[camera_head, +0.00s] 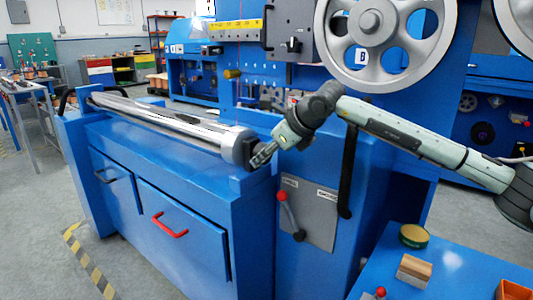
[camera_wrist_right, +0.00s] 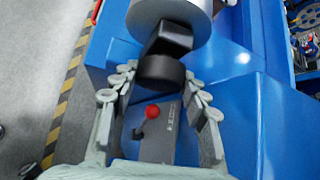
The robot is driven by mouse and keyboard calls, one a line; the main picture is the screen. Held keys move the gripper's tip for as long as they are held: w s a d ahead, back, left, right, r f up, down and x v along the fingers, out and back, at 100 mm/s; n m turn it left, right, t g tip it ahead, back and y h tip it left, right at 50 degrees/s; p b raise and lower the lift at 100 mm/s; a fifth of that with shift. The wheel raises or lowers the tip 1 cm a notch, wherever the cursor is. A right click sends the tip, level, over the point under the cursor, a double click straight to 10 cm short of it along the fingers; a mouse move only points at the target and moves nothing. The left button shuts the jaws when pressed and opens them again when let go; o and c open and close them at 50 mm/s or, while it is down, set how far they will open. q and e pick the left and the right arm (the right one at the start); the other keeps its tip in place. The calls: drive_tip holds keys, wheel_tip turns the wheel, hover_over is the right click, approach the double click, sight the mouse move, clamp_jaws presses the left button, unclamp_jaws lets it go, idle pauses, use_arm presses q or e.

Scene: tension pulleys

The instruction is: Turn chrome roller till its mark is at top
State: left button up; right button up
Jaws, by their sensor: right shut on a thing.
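The chrome roller (camera_head: 170,118) lies lengthwise along the top of the blue machine bed, with a wider collar (camera_head: 238,146) at its near right end. Its end also shows at the top of the right wrist view (camera_wrist_right: 172,18). A black end knob (camera_wrist_right: 161,70) sticks out from it. My right gripper (camera_head: 261,156) is at this end, its fingers on both sides of the knob in the right wrist view (camera_wrist_right: 160,78), shut on it. I cannot make out a mark on the roller for certain. My left gripper is not in view.
A panel with a red-knobbed lever (camera_head: 283,196) sits below my right gripper. Large spoked pulley wheels (camera_head: 385,40) hang above my right arm. A blue side table (camera_head: 450,262) at lower right holds a brush (camera_head: 413,271) and a round tin (camera_head: 413,236).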

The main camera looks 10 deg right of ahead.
drive_tip(key=o, duration=1.1)
drive_tip(key=v, duration=1.2)
